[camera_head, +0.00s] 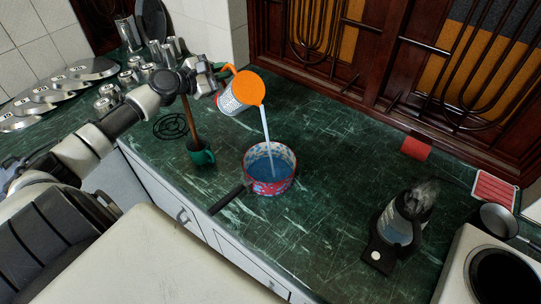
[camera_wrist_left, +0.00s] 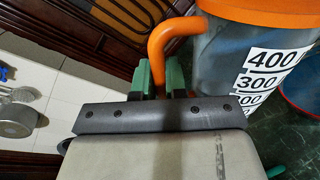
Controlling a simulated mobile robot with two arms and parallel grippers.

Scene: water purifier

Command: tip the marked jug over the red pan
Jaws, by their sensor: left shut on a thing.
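The marked jug (camera_head: 243,92) has an orange top and handle, and it tilts in the air above the counter. Its measuring numbers show in the left wrist view (camera_wrist_left: 232,60). My left gripper (camera_head: 221,72) is shut on the jug's orange handle, which runs between its green fingertips (camera_wrist_left: 160,76). A pale stream of water falls from the jug into the red pan (camera_head: 273,188). The pan stands on the green counter below and right of the jug, with liquid inside and a dark handle towards the lower left. My right gripper is not in view.
A green mug (camera_head: 203,158) with a wooden utensil stands left of the pan. A black appliance with a clear vessel (camera_head: 396,227) stands at right. Metal canisters and lids (camera_head: 92,68) crowd the left. The counter (camera_head: 335,140) right of the pan is clear.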

